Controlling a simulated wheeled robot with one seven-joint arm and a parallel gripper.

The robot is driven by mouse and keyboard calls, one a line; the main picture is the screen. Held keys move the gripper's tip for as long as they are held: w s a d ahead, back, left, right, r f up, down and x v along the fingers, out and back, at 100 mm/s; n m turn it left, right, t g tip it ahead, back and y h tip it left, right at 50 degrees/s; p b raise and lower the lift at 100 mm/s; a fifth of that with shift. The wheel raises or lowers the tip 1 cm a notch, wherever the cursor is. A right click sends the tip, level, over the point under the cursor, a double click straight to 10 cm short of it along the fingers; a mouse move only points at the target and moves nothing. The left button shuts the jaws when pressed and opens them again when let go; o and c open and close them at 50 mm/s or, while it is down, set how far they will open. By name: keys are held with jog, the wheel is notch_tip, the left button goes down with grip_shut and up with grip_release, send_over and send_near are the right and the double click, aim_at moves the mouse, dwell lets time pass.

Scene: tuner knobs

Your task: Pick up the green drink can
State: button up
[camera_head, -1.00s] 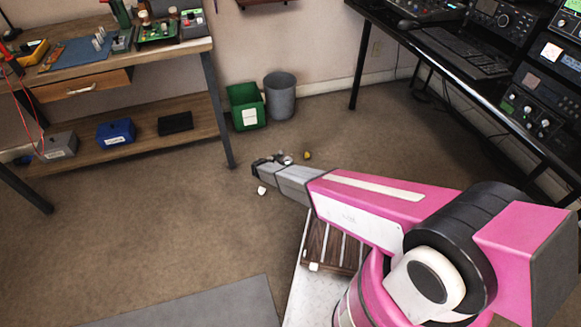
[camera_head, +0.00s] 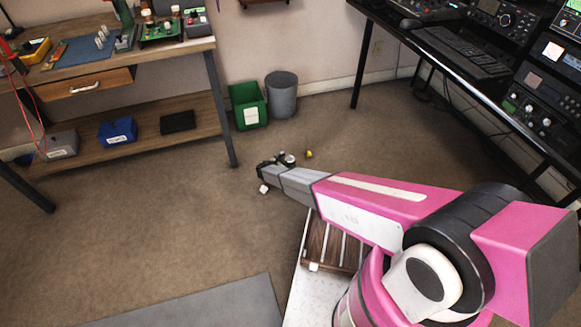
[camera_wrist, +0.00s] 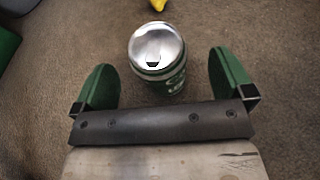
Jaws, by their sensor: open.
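The green drink can (camera_wrist: 158,52) stands upright on the brown carpet in the wrist view, its silver top facing me. My gripper (camera_wrist: 160,85) is open, with one green finger to the left of the can and the other to its right. The can lies between and a little beyond the fingers, with clear gaps on both sides. Its lower part is partly hidden by the gripper's dark front edge. In the head view my gripper (camera_head: 272,168) is low over the floor, and a small silver top of the can (camera_head: 289,158) shows just beyond it.
A small yellow object (camera_head: 309,154) lies on the carpet beyond the can. A green bin (camera_head: 248,104) and a grey bin (camera_head: 282,96) stand by the wall. A wooden workbench (camera_head: 150,139) is at left and a black desk (camera_head: 470,75) at right.

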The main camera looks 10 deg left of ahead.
jog(key=x, duration=0.2)
jog(key=shift+w+a+f, duration=0.1)
jog(key=shift+w+f, duration=0.1)
jog(key=shift+w, duration=0.05)
jog(key=shift+s+a, duration=0.1)
jog(key=c, duration=1)
